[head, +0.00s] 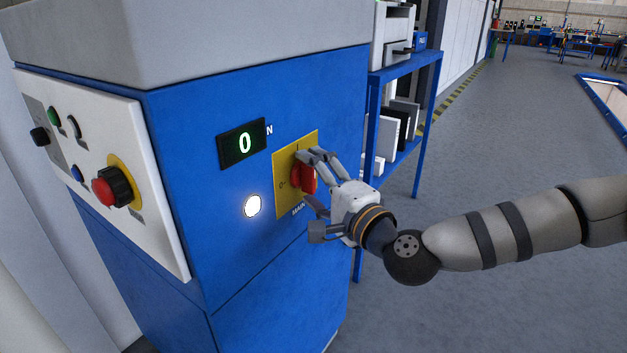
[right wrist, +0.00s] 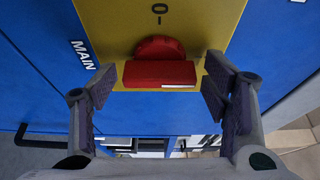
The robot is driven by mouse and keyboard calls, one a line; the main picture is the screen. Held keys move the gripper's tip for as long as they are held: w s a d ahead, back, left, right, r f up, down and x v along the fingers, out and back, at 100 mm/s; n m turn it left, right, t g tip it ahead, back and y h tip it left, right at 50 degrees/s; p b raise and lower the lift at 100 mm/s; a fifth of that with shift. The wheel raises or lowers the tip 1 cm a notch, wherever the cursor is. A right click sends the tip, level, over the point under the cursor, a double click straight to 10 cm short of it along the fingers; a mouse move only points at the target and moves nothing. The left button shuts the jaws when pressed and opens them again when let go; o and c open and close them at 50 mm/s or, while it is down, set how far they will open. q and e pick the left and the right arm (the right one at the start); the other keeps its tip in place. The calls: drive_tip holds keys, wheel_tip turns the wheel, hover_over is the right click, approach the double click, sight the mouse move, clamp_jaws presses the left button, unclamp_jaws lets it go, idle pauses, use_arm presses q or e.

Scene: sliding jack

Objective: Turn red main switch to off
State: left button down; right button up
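The red main switch (head: 308,179) sits on a yellow plate (head: 283,197) on the front of the blue cabinet. Its handle stands roughly upright, in line with the mark at the plate's top; a 0 mark is at the left. In the right wrist view the red handle (right wrist: 160,73) lies crosswise, with the 0 above it. My right gripper (head: 306,177) is open around the handle. In the right wrist view one finger is on each side of the handle, with visible gaps. My left gripper is not in view.
Beside the switch are a display (head: 243,143) reading 0 and a lit white lamp (head: 252,206). A white panel (head: 150,225) at left carries a red knob (head: 108,190) and several buttons. A blue shelf (head: 400,75) stands behind at right.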

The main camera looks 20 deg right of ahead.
drive_tip(key=c, duration=0.8)
